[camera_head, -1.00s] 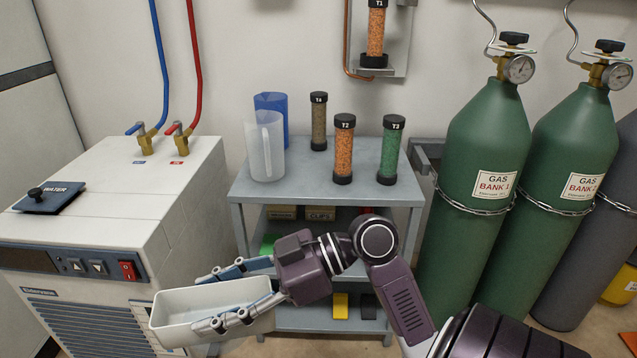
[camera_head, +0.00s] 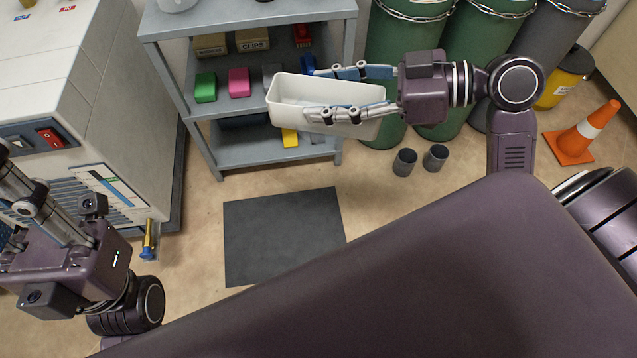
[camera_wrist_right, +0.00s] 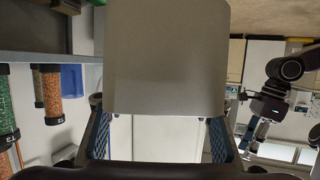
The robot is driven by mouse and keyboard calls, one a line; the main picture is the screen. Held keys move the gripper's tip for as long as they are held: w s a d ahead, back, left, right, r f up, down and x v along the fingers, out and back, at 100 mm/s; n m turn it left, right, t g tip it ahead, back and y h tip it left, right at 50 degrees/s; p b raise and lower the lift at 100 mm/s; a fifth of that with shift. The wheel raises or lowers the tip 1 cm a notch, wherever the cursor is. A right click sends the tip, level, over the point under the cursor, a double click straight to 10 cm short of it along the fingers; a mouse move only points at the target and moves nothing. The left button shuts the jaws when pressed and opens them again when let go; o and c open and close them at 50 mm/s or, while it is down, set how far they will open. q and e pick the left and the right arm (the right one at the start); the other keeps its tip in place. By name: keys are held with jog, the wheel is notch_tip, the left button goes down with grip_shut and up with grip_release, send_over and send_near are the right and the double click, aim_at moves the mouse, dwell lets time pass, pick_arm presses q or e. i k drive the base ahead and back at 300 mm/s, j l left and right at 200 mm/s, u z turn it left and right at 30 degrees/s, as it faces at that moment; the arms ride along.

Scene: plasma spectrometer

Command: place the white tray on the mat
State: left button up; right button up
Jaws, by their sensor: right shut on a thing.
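The white tray (camera_head: 290,110) is held level in the air in the head view, in front of the shelf unit. My right gripper (camera_head: 312,93) is shut on it from the right, one finger along each long side. In the right wrist view the tray (camera_wrist_right: 166,60) fills the upper middle between the two fingers. The dark grey mat (camera_head: 283,240) lies flat and bare on the floor, lower in the head view than the tray. My left gripper (camera_head: 25,195) is at the left edge, apart from tray and mat; whether its fingers are closed is unclear.
A grey shelf unit (camera_head: 260,157) with coloured small items stands behind the tray. Two dark cups (camera_head: 420,161) stand on the floor right of the mat. An orange cone (camera_head: 583,135) and green gas cylinders (camera_head: 397,60) are at the right. A white machine (camera_head: 95,110) stands left.

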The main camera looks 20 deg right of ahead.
aim_at(293, 240)
jog(key=j+z, duration=0.25)
jog(key=z, duration=0.15)
jog(key=j+z, duration=0.25)
jog(key=z, duration=0.15)
jog(key=j+z, duration=0.25)
jog(key=z, duration=0.15)
jog(key=k+j, duration=0.15)
jog(key=j, duration=0.3)
jog(key=k+j, duration=0.1)
jog(key=j, duration=0.3)
jog(key=k+j, duration=0.15)
jog(key=j, duration=0.3)
